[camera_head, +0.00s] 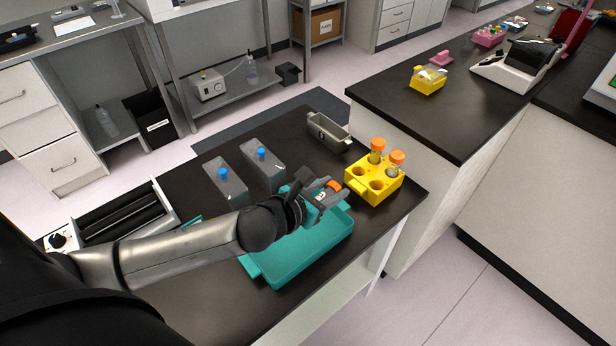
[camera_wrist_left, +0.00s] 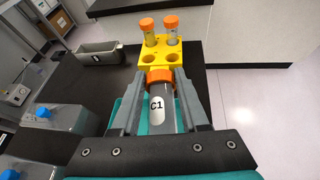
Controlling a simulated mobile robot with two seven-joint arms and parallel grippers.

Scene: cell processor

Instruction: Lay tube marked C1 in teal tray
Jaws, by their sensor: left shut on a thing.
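My left gripper (camera_head: 318,190) is shut on the tube marked C1 (camera_wrist_left: 162,113), which has an orange cap and a white label. The orange cap shows just beyond the fingers in the head view (camera_head: 333,185). The left gripper also shows in the left wrist view (camera_wrist_left: 160,105), with a finger on each side of the tube. The teal tray (camera_head: 287,270) lies below the gripper on the dark bench, partly hidden by my arm. The tube is over the tray's far part; its height above the tray floor is hard to tell. My right gripper is not in view.
A yellow rack (camera_head: 376,188) with two orange-capped tubes and empty holes stands just beyond the tray. A grey bin (camera_head: 328,133) and two blue-capped bottles (camera_head: 227,183) stand behind. A roller device (camera_head: 120,213) is at left.

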